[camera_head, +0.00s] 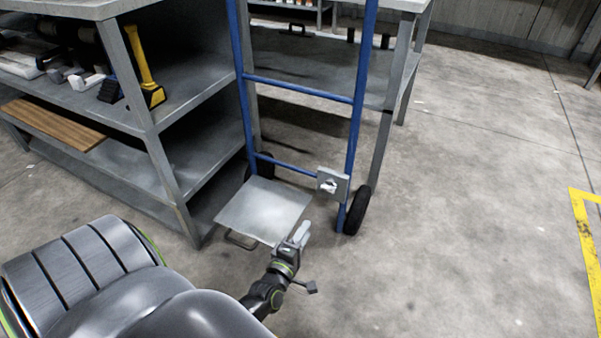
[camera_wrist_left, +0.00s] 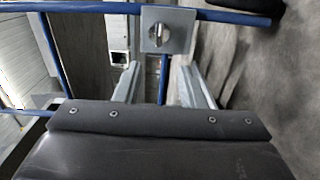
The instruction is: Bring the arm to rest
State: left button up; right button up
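My left arm reaches in from the bottom in the head view. Its gripper (camera_head: 301,233) is just in front of the hand truck's flat toe plate (camera_head: 264,208). In the left wrist view the two pale fingers (camera_wrist_left: 161,82) stand apart with nothing held between them. Beyond the fingertips is a small grey square plate with a knob (camera_wrist_left: 167,31), fixed to the blue frame. It also shows low on the right upright in the head view (camera_head: 332,184). I cannot tell exactly how far the fingers are from it. My right gripper is in neither view.
The blue hand truck (camera_head: 297,88) with black wheels (camera_head: 357,211) stands by a grey shelf unit (camera_head: 155,128). The shelves hold a yellow-handled tool (camera_head: 142,65) and a wooden board (camera_head: 52,124). A workbench (camera_head: 392,95) is behind. Open concrete floor lies right, with a yellow line (camera_head: 584,235).

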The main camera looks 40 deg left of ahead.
pick_arm(q)
jog(key=shift+s+d, duration=0.15)
jog(key=shift+s, duration=0.55)
